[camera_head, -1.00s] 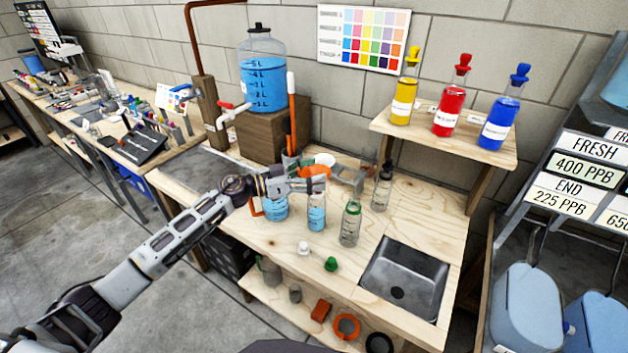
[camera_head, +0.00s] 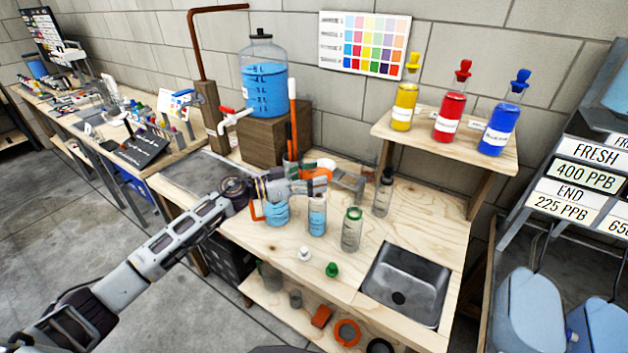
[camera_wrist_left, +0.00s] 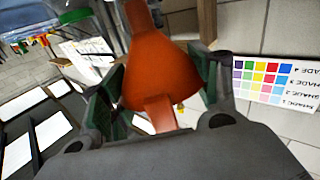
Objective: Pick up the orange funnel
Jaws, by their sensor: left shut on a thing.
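The orange funnel (camera_head: 315,174) is at the end of my left arm in the head view, above the workbench. My left gripper (camera_head: 306,186) is shut on it and hides part of it. In the left wrist view the funnel (camera_wrist_left: 158,72) fills the space between the two dark green finger pads of the gripper (camera_wrist_left: 160,92). Its narrow end points to the top of that picture and a flat orange tab points to the bottom. My right gripper is not in view.
Below and beside the gripper stand a beaker of blue liquid (camera_head: 275,213), a blue-filled cylinder (camera_head: 317,217) and a green-rimmed bottle (camera_head: 351,230). A dark-topped bottle (camera_head: 383,193) is to the right. The sink (camera_head: 404,283) is front right. A wooden block (camera_head: 275,134) carries the water jug (camera_head: 264,85).

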